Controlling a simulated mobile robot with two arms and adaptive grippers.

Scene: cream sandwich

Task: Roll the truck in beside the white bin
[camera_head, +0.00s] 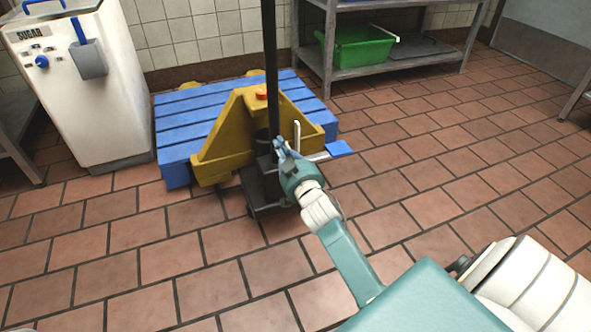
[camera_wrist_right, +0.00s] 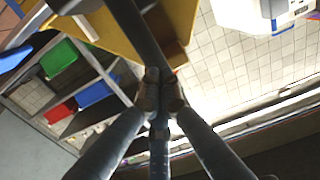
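The yellow pallet truck (camera_head: 224,146) carries a blue slatted pallet (camera_head: 172,150), and its dark upright pole (camera_head: 270,60) rises at the front. The truck's yellow body also shows in the right wrist view (camera_wrist_right: 183,18). The white bin (camera_head: 85,95), marked SUGAR, stands left of the pallet, very close to its corner. My right gripper (camera_head: 280,146) is at the lower part of the pole. In the right wrist view its fingers (camera_wrist_right: 160,88) come together against the dark pole; whether they close around it is hidden. My left gripper is not in view.
A metal shelf (camera_head: 374,70) with a green crate (camera_head: 357,48) stands behind the truck on the right. A tiled wall (camera_head: 190,30) runs behind the bin and pallet. A table leg shows at the left edge. The tiled floor (camera_head: 440,170) in front and to the right is clear.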

